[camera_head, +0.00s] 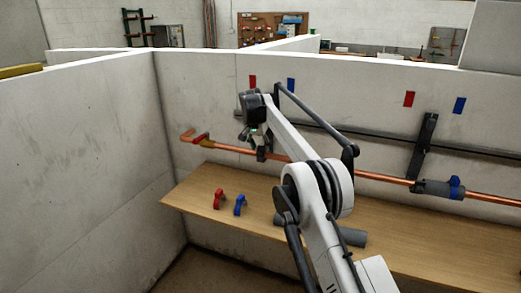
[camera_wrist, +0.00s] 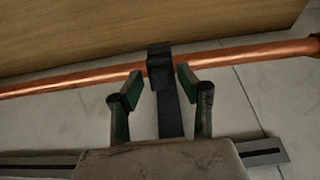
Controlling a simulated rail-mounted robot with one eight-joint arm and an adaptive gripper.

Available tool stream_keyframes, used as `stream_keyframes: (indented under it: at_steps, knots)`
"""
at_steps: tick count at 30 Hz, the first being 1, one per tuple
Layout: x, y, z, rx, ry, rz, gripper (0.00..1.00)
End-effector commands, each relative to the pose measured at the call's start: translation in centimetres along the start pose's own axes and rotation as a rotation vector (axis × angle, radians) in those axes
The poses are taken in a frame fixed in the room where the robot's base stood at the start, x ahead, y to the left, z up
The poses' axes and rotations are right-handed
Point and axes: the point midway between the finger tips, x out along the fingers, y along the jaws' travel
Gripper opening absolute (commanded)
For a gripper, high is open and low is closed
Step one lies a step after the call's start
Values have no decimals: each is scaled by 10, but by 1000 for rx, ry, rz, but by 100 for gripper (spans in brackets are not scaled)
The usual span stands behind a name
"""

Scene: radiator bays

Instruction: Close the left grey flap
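A dark grey strap-like piece (camera_wrist: 171,112), which looks like the left grey flap, runs between my fingers in the wrist view. Its blocky end (camera_wrist: 160,52) lies at the copper pipe (camera_wrist: 75,80). My gripper (camera_wrist: 160,82) is open, with one finger on each side of this piece; I cannot tell whether they touch it. In the head view my gripper (camera_head: 260,150) is at the copper pipe (camera_head: 360,174) near the wall, and my arm hides much of that spot. A second dark bracket (camera_head: 424,143) stands at the pipe farther right.
A red clamp (camera_head: 218,199) and a blue clamp (camera_head: 240,205) lie on the wooden bench (camera_head: 195,188). A grey tube (camera_head: 350,236) lies there too. A grey sleeve (camera_head: 432,188) with a blue clamp (camera_head: 456,187) sits on the pipe. A red-handled fitting (camera_head: 198,137) is at the pipe's left end.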

Motion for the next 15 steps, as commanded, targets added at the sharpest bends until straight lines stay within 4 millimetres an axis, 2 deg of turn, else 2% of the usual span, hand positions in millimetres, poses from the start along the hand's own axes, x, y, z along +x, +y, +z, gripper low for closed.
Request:
stream_keyframes:
  at_steps: [9,15]
  knots:
    - [-63,1,0,0,0,0,36]
    - [-92,1,-1,1,0,1,36]
